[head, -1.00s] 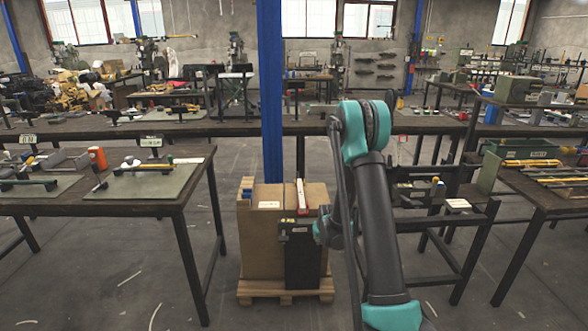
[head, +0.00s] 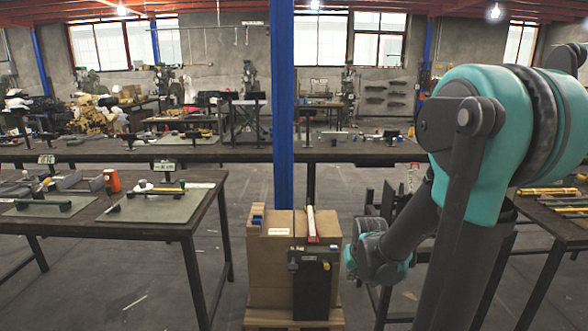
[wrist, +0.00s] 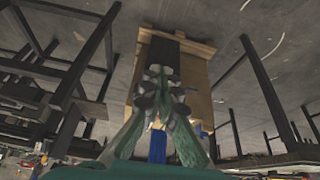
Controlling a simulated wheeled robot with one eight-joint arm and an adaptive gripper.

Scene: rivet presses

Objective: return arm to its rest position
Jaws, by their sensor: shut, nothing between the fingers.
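My arm, teal and dark grey, rises large on the right of the head view and bends down to its teal wrist (head: 378,252) beside a cardboard box (head: 268,262). In the wrist view my gripper (wrist: 160,73) has its fingers drawn together, with nothing held between them. The gripper's fingers cannot be made out clearly in the head view. The box shows behind the fingers in the wrist view, with a black panel (head: 312,288) on its front.
The box stands on a wooden pallet (head: 290,318) in front of a blue post (head: 283,120). A workbench (head: 150,228) with mats and tools is at the left, and another bench (head: 555,222) is at the right behind my arm.

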